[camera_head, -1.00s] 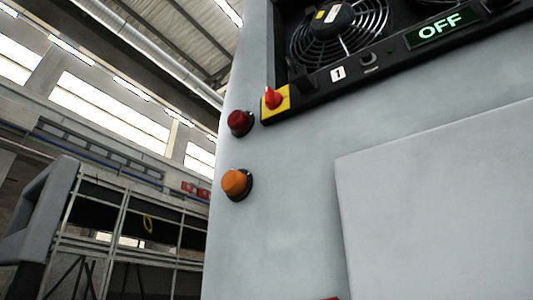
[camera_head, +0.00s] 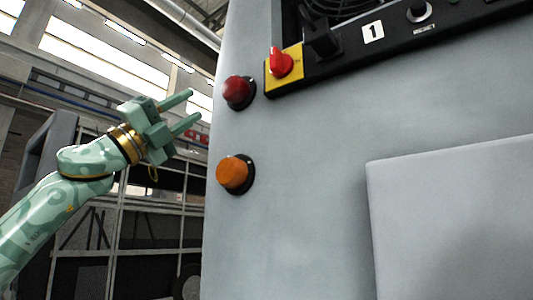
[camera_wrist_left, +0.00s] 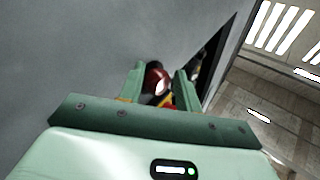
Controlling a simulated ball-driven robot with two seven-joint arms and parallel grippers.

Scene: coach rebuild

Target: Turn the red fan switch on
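The red fan switch (camera_head: 281,63) is a red rotary knob on a yellow plate, at the left end of the black panel strip on the grey cabinet. My left gripper (camera_head: 195,107) is left of the cabinet in the head view, open and empty, fingers pointing right and slightly up. It is lower than the switch and apart from it. In the left wrist view the gripper (camera_wrist_left: 160,75) frames a dark red round lamp between its fingers, with red and yellow of the switch (camera_wrist_left: 169,102) partly hidden just below. My right gripper is not in view.
A dark red lamp (camera_head: 238,91) and an orange lamp (camera_head: 234,174) stick out from the cabinet face below and left of the switch. A black connector (camera_head: 321,40) sits right of the switch. A raised grey panel (camera_head: 455,220) stands out at the lower right.

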